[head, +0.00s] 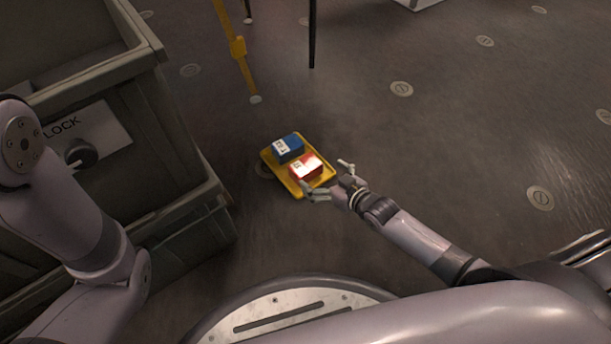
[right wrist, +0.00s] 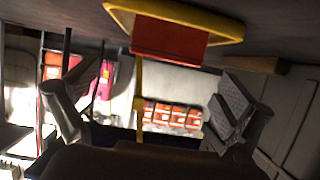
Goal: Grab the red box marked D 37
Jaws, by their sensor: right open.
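The red box (head: 306,167) has a white label too small to read. It sits on a yellow tray (head: 293,188) on the floor, beside a blue box (head: 288,148). My right gripper (head: 329,180) is open, with its fingers spread at the right side of the tray, close to the red box and not closed on it. In the right wrist view the red box (right wrist: 168,44) shows against the tray (right wrist: 215,28) at the top, beyond the open fingers (right wrist: 150,105). My left gripper is out of view.
A large grey crate (head: 175,130) with a "LOCK" label and dark knob (head: 81,153) stands left of the tray. A yellow post (head: 238,50) and dark leg (head: 312,35) stand behind it. The floor to the right is clear.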

